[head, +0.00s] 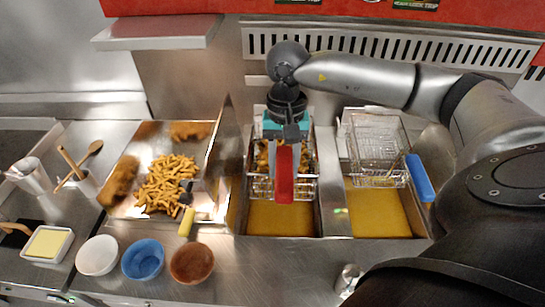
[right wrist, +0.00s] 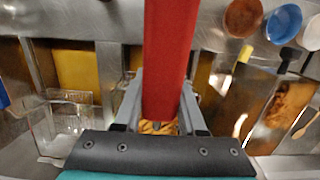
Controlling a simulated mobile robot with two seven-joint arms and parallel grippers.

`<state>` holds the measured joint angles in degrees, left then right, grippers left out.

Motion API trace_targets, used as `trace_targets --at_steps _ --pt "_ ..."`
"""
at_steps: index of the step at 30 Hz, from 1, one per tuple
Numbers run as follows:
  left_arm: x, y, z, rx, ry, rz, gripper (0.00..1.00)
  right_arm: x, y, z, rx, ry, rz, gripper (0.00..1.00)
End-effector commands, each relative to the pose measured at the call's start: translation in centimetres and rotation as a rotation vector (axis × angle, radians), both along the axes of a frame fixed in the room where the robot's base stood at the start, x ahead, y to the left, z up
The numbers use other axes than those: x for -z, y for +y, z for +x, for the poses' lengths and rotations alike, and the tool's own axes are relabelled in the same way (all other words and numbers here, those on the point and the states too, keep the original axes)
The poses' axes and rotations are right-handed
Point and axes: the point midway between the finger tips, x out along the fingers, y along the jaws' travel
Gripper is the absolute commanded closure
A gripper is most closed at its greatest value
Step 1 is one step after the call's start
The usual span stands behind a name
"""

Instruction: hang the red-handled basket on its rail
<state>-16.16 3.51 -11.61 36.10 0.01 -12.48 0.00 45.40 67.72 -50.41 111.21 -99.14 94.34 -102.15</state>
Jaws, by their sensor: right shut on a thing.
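The red-handled basket is a wire basket (head: 309,184) with brown fried food (head: 262,158) in it, over the left oil well. Its red handle (head: 284,180) points toward me. My right gripper (head: 285,145) is shut on this handle from above and hides part of the basket. In the right wrist view the red handle (right wrist: 168,60) runs between the two fingers of the gripper (right wrist: 160,105). The slotted steel panel (head: 390,44) is behind the fryer. Whether the basket hangs on a rail I cannot tell. My left gripper is not in view.
A blue-handled empty basket (head: 375,145) is at the right well, its blue handle (head: 420,178) toward me. Golden oil (head: 280,218) shows in the left well. A fries tray (head: 140,135) is at left. White (head: 97,255), blue (head: 143,260) and brown (head: 192,263) bowls stand in front.

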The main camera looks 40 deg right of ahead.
Motion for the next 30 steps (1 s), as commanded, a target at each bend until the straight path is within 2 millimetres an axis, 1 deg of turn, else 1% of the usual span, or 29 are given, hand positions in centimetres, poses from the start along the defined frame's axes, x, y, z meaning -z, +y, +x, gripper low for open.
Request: trace_targets --at_steps 1,2,6,9,24,30 --pt "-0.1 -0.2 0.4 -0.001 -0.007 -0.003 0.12 -0.1 -0.2 0.2 0.003 -0.004 -0.001 1.0" --pt "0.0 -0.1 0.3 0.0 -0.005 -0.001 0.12 -0.1 -0.3 0.3 0.004 -0.004 -0.001 1.0" --pt "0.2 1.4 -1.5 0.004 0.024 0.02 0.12 0.0 -1.0 1.1 0.006 -0.005 -0.001 1.0" --pt "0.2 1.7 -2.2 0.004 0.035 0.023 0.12 0.0 -1.6 1.8 0.006 -0.005 -0.001 1.0" --pt "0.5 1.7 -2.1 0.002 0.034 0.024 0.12 0.1 -4.6 5.5 0.005 -0.006 -0.001 1.0" --pt "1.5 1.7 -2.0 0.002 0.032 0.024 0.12 0.2 -5.8 7.0 0.004 -0.007 -0.001 1.0"
